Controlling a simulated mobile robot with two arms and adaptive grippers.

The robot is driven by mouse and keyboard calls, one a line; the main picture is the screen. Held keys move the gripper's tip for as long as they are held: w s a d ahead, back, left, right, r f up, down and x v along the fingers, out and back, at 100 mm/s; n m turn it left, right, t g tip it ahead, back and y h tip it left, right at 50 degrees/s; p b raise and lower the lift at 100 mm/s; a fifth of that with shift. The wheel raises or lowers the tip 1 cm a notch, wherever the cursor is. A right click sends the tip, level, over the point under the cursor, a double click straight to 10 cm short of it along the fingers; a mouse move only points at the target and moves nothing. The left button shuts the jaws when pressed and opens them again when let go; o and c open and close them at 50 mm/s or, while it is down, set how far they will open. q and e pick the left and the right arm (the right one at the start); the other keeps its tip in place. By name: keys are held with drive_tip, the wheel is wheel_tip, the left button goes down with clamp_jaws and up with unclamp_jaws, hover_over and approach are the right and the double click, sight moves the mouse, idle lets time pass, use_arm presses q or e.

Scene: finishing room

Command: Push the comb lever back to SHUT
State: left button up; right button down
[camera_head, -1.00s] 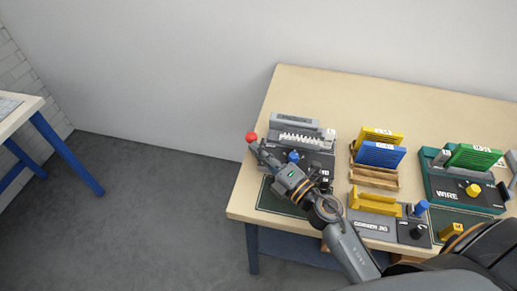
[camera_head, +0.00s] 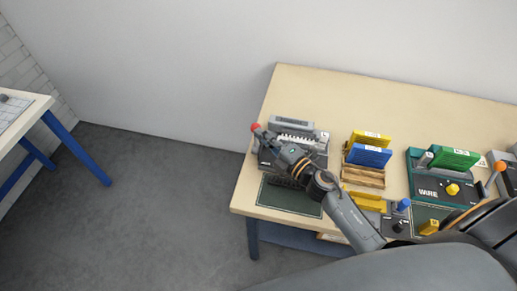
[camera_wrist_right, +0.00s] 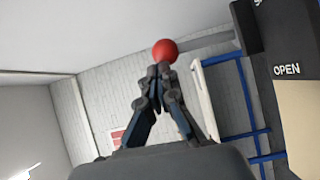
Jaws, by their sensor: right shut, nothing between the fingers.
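The comb binding machine (camera_head: 292,123) is grey, with a row of white teeth, and stands at the table's left end. Its lever has a red ball knob (camera_head: 255,127) at the machine's left side. My right gripper (camera_head: 261,134) is shut and empty, its tips right at the knob. In the right wrist view the knob (camera_wrist_right: 165,51) sits just beyond the closed fingertips (camera_wrist_right: 157,72), seemingly touching them. The grey lever rod (camera_wrist_right: 207,40) runs right from it to a dark housing marked OPEN (camera_wrist_right: 286,70). My arm hides part of the machine's front. My left gripper is out of view.
Blue and yellow blocks (camera_head: 370,155) stand in a wooden rack right of the machine. A green WIRE machine (camera_head: 425,185) is farther right. A dark mat (camera_head: 290,200) lies in front. Another table (camera_head: 40,112) is at far left, with open floor between.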

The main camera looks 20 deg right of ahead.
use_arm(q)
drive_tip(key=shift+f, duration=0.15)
use_arm(e)
drive_tip(key=shift+w+d+r, duration=0.1)
drive_tip(key=shift+w+d, duration=0.55)
drive_tip(key=shift+w, duration=0.35)
drive_tip(key=shift+w+d+r, duration=0.1)
drive_tip(key=shift+w+d, duration=0.55)
drive_tip(key=shift+w, duration=0.3)
drive_tip(key=shift+f, duration=0.1)
